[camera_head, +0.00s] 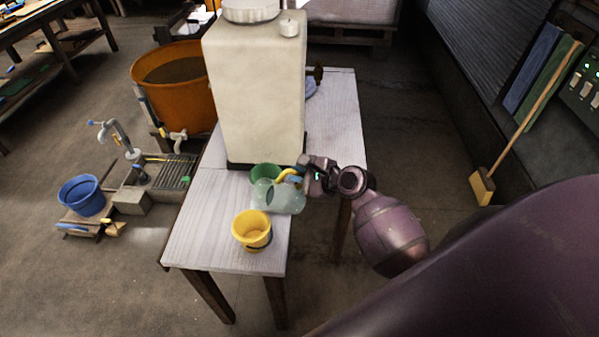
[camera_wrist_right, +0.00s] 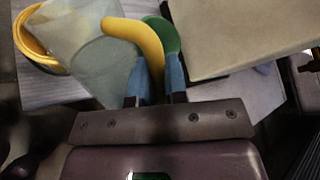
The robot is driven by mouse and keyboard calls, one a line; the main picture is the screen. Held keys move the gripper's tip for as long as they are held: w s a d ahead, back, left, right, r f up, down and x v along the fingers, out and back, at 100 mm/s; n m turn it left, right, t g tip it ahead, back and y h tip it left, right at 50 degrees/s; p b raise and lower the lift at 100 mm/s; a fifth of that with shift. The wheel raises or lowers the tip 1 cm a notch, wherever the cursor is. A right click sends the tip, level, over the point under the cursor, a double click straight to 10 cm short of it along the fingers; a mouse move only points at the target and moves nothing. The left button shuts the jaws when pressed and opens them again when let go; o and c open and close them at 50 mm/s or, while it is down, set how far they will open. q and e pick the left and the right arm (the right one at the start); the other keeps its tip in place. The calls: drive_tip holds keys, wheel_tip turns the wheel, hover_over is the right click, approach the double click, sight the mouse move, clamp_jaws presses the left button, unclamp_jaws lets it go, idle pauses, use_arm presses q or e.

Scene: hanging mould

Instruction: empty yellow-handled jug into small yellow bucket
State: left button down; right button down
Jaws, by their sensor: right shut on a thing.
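The jug (camera_head: 281,197) is a translucent pale green vessel with a yellow handle. It lies tilted on its side in the air, its mouth toward the left, near the small yellow bucket (camera_head: 252,232). My right gripper (camera_head: 297,176) is shut on the yellow handle, which shows between the blue fingertips in the right wrist view (camera_wrist_right: 150,78). The small yellow bucket stands upright near the front edge of the white table (camera_head: 205,235). In the right wrist view the jug (camera_wrist_right: 75,45) partly covers the bucket (camera_wrist_right: 30,40). I cannot tell how much liquid is in either. My left gripper is not in view.
A large cream tank (camera_head: 255,95) stands on the table behind the jug. A green container (camera_head: 265,172) sits at its foot, partly hidden by the jug. An orange tub (camera_head: 170,85) and blue bucket (camera_head: 82,197) stand left of the table. The front left tabletop is clear.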

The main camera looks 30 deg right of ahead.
sight(290, 170)
drive_tip(key=shift+a+r+n+h+p, duration=0.25)
drive_tip(key=shift+r+n+h+p, duration=0.35)
drive_tip(key=shift+r, duration=0.2)
drive_tip(key=shift+a+r+n, duration=0.15)
drive_tip(key=shift+a+n, duration=0.1)
drive_tip(key=shift+n, duration=0.05)
drive_tip(key=shift+a+r+n+g+h+p, duration=0.35)
drive_tip(key=shift+a+r+h, duration=0.2)
drive_tip(key=shift+h, duration=0.25)
drive_tip(key=shift+s+a+r+n+h, duration=0.1)
drive_tip(key=shift+a+r+n+h, duration=0.65)
drive_tip(key=shift+a+n+h, duration=0.25)
drive_tip(key=shift+a+r+n+h, duration=0.2)
drive_tip(key=shift+a+h, duration=0.05)
drive_tip(key=shift+a, duration=0.25)
drive_tip(key=shift+a+r+n+h, duration=0.15)
drive_tip(key=shift+a+r+h, duration=0.1)
drive_tip(key=shift+a, duration=0.25)
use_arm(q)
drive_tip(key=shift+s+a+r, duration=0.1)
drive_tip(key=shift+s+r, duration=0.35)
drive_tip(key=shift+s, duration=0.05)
use_arm(e)
drive_tip(key=shift+a+r+n+h, duration=0.4)
drive_tip(key=shift+a+r+h, duration=0.15)
drive_tip(key=shift+a, duration=0.3)
drive_tip(key=shift+s, duration=0.1)
